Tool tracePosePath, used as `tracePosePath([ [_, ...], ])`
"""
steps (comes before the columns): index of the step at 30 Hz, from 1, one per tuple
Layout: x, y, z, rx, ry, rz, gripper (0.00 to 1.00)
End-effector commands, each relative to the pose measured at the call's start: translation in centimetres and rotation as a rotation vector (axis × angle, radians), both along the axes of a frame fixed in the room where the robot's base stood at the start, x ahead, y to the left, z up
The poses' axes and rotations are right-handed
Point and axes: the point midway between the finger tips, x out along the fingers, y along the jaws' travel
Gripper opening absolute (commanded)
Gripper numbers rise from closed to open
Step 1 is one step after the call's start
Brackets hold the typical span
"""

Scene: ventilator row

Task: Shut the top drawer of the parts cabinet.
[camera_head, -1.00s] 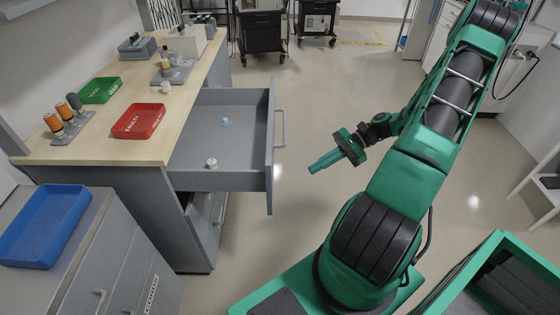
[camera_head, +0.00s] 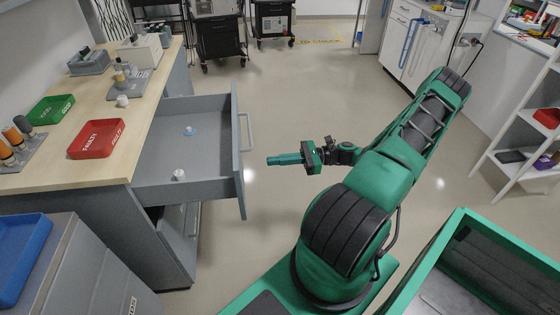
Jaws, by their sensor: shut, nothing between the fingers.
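The top drawer (camera_head: 238,165) of the grey parts cabinet (camera_head: 158,242) under the wooden worktop is pulled well out to the right. A small white part (camera_head: 179,175) and a blue-and-white part (camera_head: 189,131) lie inside it. Its handle (camera_head: 247,131) is on the outer face of the front panel. My gripper (camera_head: 270,161) is shut and empty, its green fingers pointing left at the drawer front, with a small gap between them in the picture. A lower drawer (camera_head: 190,225) sits below and also looks a little open.
The worktop (camera_head: 85,180) carries a red tray (camera_head: 96,139), a green tray (camera_head: 50,109) and several small parts. A blue tray (camera_head: 22,250) lies on a grey cabinet at the lower left. Dark carts (camera_head: 222,38) stand at the back; the floor between is clear.

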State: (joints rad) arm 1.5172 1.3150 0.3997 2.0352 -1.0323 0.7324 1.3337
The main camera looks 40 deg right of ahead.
Motion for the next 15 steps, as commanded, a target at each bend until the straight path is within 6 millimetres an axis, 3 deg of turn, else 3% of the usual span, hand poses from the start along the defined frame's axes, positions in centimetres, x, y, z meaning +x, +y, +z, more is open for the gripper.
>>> tracePosePath([
  [9, 3.2, 4.9, 0.0, 0.001, 0.001, 0.003, 0.00],
  [15, 4.4, 6.6, 0.0, 0.000, 0.001, 0.001, 0.00],
])
